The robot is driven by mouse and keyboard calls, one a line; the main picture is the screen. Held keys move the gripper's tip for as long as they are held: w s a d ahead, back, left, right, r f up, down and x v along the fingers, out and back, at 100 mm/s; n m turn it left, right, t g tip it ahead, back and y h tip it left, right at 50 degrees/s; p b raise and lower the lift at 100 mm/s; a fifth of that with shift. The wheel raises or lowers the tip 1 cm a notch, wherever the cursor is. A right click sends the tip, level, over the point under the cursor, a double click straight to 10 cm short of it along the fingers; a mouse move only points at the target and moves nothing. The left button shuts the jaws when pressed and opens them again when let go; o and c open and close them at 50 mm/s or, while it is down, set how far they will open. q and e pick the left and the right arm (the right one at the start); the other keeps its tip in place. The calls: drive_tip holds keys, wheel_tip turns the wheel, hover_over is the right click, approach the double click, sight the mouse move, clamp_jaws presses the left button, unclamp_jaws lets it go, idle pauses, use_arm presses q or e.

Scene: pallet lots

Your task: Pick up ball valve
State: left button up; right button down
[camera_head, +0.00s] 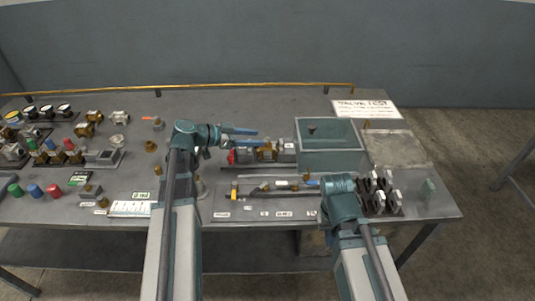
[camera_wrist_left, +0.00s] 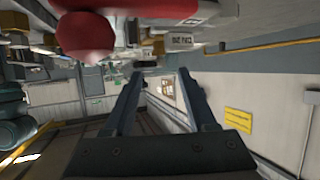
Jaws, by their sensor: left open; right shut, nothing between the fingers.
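My left gripper (camera_head: 256,136) reaches right over the table, its blue fingers apart above a row of fittings. In the left wrist view its two fingers (camera_wrist_left: 160,74) are spread with nothing between them. A brass valve-like piece (camera_head: 265,152) sits below and right of the fingers, with a red round part (camera_head: 231,157) at its left; a red round part also looms close in the left wrist view (camera_wrist_left: 85,38). I cannot tell for sure which fitting is the ball valve. My right gripper (camera_head: 312,183) is shut and empty over the front panel, largely hidden by its wrist.
A green-grey bin (camera_head: 328,158) stands right of the brass piece. Gauges (camera_head: 48,111), brass fittings (camera_head: 87,129) and coloured caps (camera_head: 34,189) crowd the left. Black-and-white clips (camera_head: 380,192) stand at the right. A brass rail (camera_head: 200,89) runs along the back.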

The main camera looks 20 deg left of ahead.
sight(266, 139)
use_arm(q)
drive_tip(key=shift+w+d+f, duration=0.1)
drive_tip(key=shift+w+d, duration=0.05)
drive_tip(key=shift+d, duration=0.05)
drive_tip(key=b+x, duration=0.2)
drive_tip(key=x, duration=0.3)
drive_tip(key=shift+w, duration=0.1)
clamp_jaws()
idle(1.4)
